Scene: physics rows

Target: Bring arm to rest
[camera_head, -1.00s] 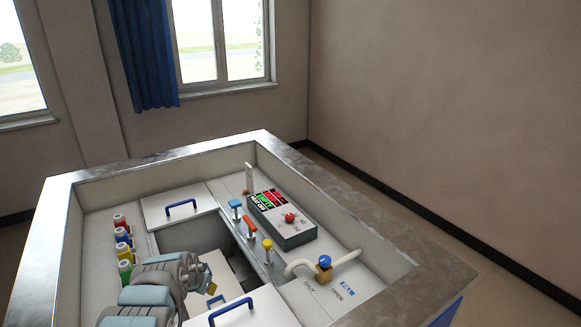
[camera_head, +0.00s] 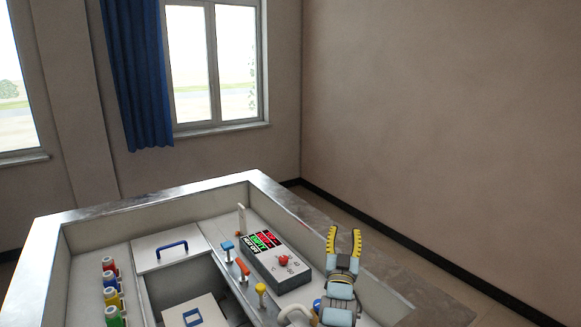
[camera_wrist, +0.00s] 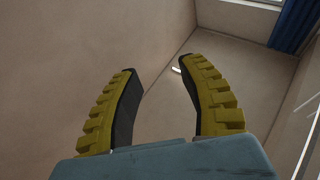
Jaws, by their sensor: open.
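My gripper (camera_head: 343,243) points upward at the right side of the bench in the head view, with its two yellow fingers apart and nothing between them. In the wrist view my gripper (camera_wrist: 160,85) is also open and empty, with only the wall and a room corner beyond it. My arm rises from the bottom edge of the head view, in front of the bench's right inner wall, and hides part of the valve there.
The bench's metal rim (camera_head: 150,205) surrounds a control box (camera_head: 275,258), coloured levers (camera_head: 243,268), a blue-handled cover (camera_head: 172,249), a valve pipe (camera_head: 296,315) and several coloured bottles (camera_head: 111,292). A window (camera_head: 215,65) and blue curtain (camera_head: 138,75) are behind. Space above the bench is clear.

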